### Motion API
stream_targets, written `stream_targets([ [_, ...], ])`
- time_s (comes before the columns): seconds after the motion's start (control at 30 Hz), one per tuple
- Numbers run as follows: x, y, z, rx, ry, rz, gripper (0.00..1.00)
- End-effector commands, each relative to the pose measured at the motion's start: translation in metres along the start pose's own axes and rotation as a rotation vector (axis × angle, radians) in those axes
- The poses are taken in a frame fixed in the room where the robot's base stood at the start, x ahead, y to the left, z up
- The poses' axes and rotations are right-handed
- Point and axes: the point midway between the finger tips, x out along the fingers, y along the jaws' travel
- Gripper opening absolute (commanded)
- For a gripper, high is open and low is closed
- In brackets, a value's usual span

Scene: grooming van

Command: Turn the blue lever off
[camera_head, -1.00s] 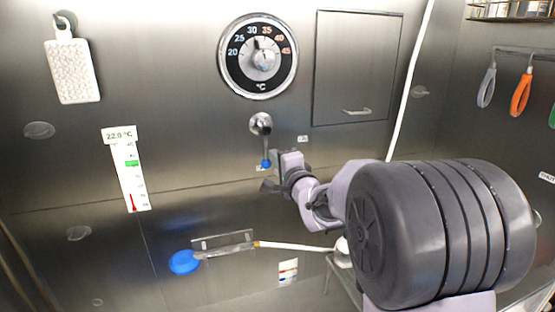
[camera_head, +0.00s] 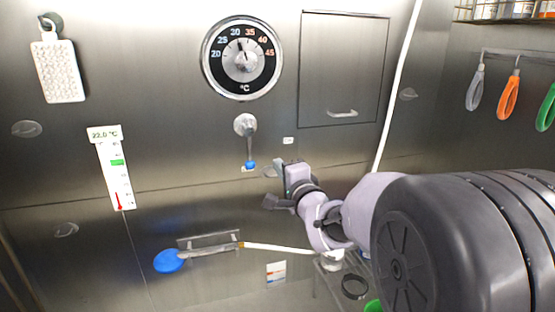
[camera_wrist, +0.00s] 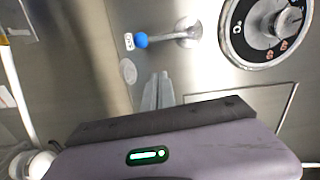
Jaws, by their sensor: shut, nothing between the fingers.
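The blue lever (camera_head: 250,146) is a metal handle with a blue tip, on a round wall mount below the temperature dial. It hangs nearly straight down in the head view. In the wrist view the lever (camera_wrist: 162,38) runs from its mount to the blue tip, beside a small label. My gripper (camera_head: 272,171) is just right of and slightly below the blue tip in the head view, apart from it. In the wrist view my gripper's fingers (camera_wrist: 158,90) are together and empty, clear of the lever.
The temperature dial (camera_head: 243,58) is above the lever. A closed cabinet door (camera_head: 343,70) is at upper right, and a white hose (camera_head: 397,90) runs down beside it. A blue-headed brush (camera_head: 170,261) is on a wall holder below. A thermometer strip (camera_head: 116,175) is at left.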

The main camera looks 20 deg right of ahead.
Motion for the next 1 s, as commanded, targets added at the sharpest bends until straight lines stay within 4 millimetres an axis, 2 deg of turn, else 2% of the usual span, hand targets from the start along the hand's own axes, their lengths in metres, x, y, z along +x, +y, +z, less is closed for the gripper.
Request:
stream_targets([
  [0.1,-0.022,-0.001,-0.001,0.001,0.003,0.001,0.00],
  [0.2,-0.034,0.000,-0.001,0.001,0.002,0.001,0.00],
  [0.63,-0.042,0.000,-0.001,-0.006,0.005,0.005,0.00],
  [0.73,-0.058,-0.001,-0.002,-0.104,0.049,0.087,0.00],
  [0.77,-0.070,0.001,-0.002,-0.160,0.066,0.141,0.00],
  [0.87,-0.133,0.020,0.012,-0.390,0.049,0.399,0.00],
  [1.0,-0.248,0.066,0.064,-0.666,-0.243,0.713,0.00],
])
